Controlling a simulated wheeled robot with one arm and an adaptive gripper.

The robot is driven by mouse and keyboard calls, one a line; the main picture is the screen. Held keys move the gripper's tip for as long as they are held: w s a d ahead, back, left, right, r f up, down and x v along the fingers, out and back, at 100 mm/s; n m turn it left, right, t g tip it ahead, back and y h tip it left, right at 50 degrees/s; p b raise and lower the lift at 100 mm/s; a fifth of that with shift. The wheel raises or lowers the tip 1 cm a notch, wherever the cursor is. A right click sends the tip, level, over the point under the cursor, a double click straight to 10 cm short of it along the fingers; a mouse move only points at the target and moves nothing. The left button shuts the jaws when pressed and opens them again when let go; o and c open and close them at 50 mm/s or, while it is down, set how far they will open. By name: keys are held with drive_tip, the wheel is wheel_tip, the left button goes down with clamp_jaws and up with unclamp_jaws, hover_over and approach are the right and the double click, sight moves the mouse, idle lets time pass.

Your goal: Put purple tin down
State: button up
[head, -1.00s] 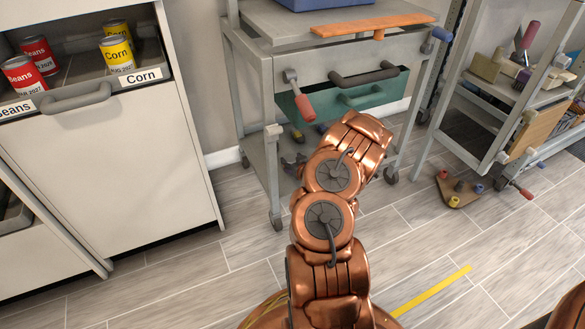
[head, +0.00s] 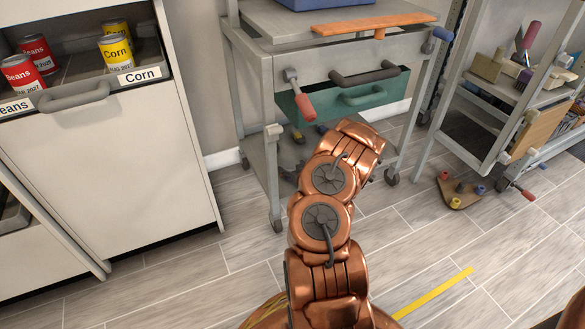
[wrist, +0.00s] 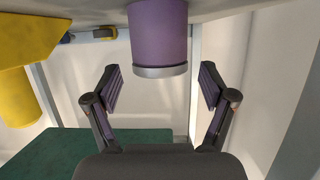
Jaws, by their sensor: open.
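The purple tin (wrist: 159,35) is at the top middle of the wrist view, with a grey metal rim at its lower end in the picture. Its other end reaches a pale surface along the top edge of the picture. My gripper (wrist: 160,80) is open, with one finger on each side of the tin's rim end. Gaps show between both fingers and the tin. In the head view the tin and the gripper are hidden.
A yellow object (wrist: 22,75) stands left of the tin in the wrist view; a green surface (wrist: 95,150) lies low. In the head view, a grey cart (head: 262,75) holds an orange board (head: 375,25).

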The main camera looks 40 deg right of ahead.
drive_tip(key=shift+r, duration=0.1)
drive_tip(key=shift+s+r, duration=0.15)
drive_tip(key=p+v, duration=0.4)
drive_tip(key=v, duration=0.7)
drive_tip(key=shift+s, duration=0.35)
drive_tip(key=shift+a, duration=0.1)
